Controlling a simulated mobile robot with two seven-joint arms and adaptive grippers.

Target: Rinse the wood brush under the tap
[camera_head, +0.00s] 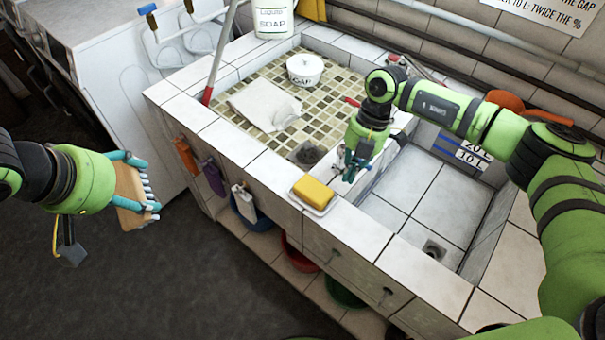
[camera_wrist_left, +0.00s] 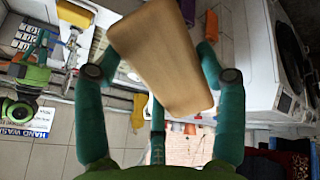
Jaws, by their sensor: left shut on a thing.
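The wood brush (camera_head: 130,194) is a tan wooden block with pale bristle tufts along its right side in the head view. My left gripper (camera_head: 150,187) is shut around it and holds it in the air over the dark floor, left of the sink counter. In the left wrist view the brush (camera_wrist_left: 160,55) shows its smooth wooden face, tilted between the teal fingers. My right gripper (camera_head: 352,166) hangs over the counter between the tiled basin and the deep basin; its finger opening is too small to tell. I cannot make out the tap, perhaps hidden behind my right arm.
A yellow sponge (camera_head: 313,191) lies on a white dish at the counter's front edge. The deep basin (camera_head: 410,195) looks empty. A red-ended pole (camera_head: 219,58) leans at the counter's left.

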